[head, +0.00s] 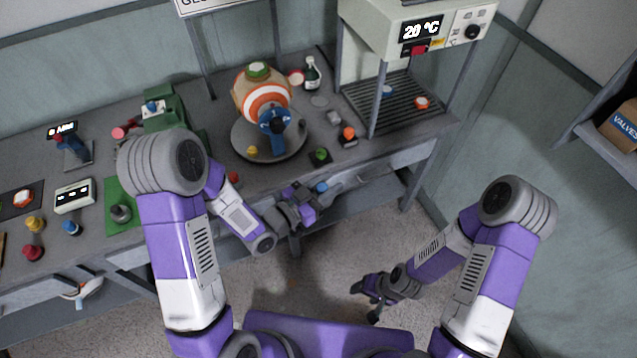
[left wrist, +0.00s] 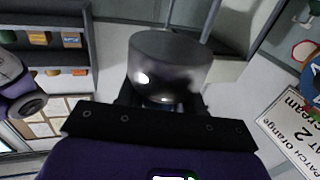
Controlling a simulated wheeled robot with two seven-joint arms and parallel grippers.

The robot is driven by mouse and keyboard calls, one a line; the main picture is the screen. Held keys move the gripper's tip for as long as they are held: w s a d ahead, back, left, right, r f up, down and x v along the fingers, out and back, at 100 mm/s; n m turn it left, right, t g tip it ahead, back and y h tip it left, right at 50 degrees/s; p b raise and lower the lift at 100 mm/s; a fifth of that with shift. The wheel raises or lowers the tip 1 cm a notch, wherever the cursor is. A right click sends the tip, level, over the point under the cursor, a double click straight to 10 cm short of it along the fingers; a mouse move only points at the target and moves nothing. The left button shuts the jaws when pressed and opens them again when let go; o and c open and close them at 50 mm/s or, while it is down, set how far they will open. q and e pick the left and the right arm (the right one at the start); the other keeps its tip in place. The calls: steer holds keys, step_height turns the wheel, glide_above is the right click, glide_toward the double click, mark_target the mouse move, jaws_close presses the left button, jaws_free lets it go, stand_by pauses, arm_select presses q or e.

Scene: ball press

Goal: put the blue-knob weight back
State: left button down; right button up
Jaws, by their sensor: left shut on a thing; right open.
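My left gripper (head: 312,198) is shut on a grey cylinder, the weight (left wrist: 167,65), whose wide body sticks out past the fingers in the left wrist view. A blue knob (head: 321,186) shows at the fingertips in the head view. The weight is held in front of the table's front edge, apart from the tabletop. The fingers hide part of it. My right gripper (head: 366,293) is open and empty, low over the floor at the right. Small pieces with a green knob (head: 320,155) and an orange knob (head: 348,133) stand near the table's front edge.
A round base (head: 262,150) carries an orange-and-white striped ball (head: 262,95). A press-like machine with a temperature display (head: 422,30) stands at the back right over a slatted tray (head: 395,105). Yellow (head: 35,223), blue (head: 72,228) and red (head: 33,252) knobbed pieces stand at the left.

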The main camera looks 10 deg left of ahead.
arm_select(q)
steer(key=shift+w+d+f+m+g+h, duration=1.4)
steer(key=shift+w+f+m+g+h, duration=0.55)
steer(key=shift+g, duration=0.65)
step_height(320, 180, up, 9)
steer(key=w+d+n+t+y, duration=0.1)
steer(key=n+t+y, duration=0.8)
steer(key=y, duration=0.7)
steer(key=shift+w+d+n+t, duration=0.3)
steer(key=shift+n+t, duration=0.1)
steer(key=shift+n, duration=1.25)
steer(key=shift+a+h, duration=0.1)
steer(key=shift+h, duration=0.15)
steer(key=s+a+f+m+g+h, duration=0.1)
steer(key=f+m+g+h, duration=0.3)
steer(key=m+g+h, duration=0.4)
steer(key=s+a+f+m+g+h, duration=0.2)
steer(key=f+m+g+h, duration=0.3)
steer(key=m+g+h, duration=0.3)
steer(key=shift+a+f+m+g+h, duration=0.35)
steer(key=shift+m+h, duration=0.25)
steer(key=shift+h, duration=0.2)
